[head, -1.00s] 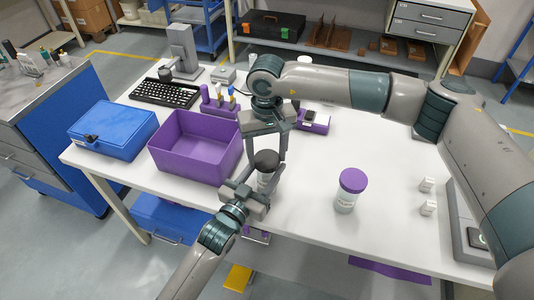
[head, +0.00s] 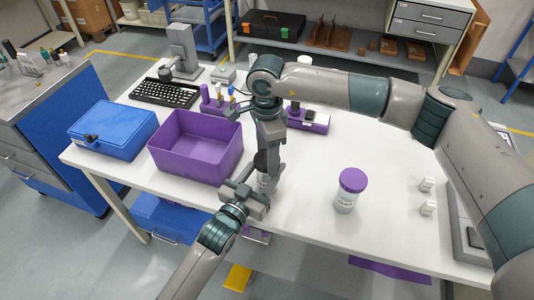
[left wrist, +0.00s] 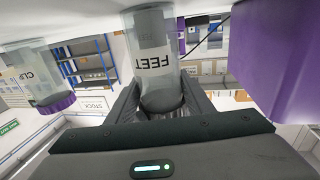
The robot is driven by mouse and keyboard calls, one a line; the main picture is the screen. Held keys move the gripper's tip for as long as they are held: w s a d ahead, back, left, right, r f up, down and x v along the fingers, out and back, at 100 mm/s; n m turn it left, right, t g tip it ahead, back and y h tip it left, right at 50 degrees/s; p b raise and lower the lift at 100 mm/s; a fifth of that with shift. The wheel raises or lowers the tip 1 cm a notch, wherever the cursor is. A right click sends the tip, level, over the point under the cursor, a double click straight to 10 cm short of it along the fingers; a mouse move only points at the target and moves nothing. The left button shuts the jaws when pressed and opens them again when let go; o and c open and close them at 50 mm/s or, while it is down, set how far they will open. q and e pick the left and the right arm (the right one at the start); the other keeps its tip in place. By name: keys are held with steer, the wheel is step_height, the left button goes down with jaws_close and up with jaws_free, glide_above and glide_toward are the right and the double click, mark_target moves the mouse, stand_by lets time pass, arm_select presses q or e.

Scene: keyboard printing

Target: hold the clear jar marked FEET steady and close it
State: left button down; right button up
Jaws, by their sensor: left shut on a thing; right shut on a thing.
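The clear jar marked FEET (head: 264,181) stands near the front edge of the white table. In the left wrist view the jar (left wrist: 153,55) appears inverted, with its label readable. Its dark lid (head: 260,160) is on top, mostly hidden by my right gripper. My left gripper (head: 261,192) is shut on the jar's body from the front. My right gripper (head: 266,157) points down from above and is shut on the dark lid. Whether the lid is fully seated cannot be seen.
A purple bin (head: 188,160) stands close to the left of the jar. A second jar with a purple lid (head: 352,181) stands to the right. A blue case (head: 112,128), a keyboard (head: 165,93) and a purple rack (head: 218,104) lie further off.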

steer(key=m, duration=1.1)
steer(key=shift+m, duration=0.4)
steer(key=m, duration=0.5)
steer(key=shift+m, duration=0.4)
steer(key=m, duration=0.6)
steer(key=shift+m, duration=0.4)
steer(key=o, duration=1.3)
steer(key=shift+f, duration=0.1)
steer(key=shift+c, duration=0.2)
step_height(320, 180, up, 12)
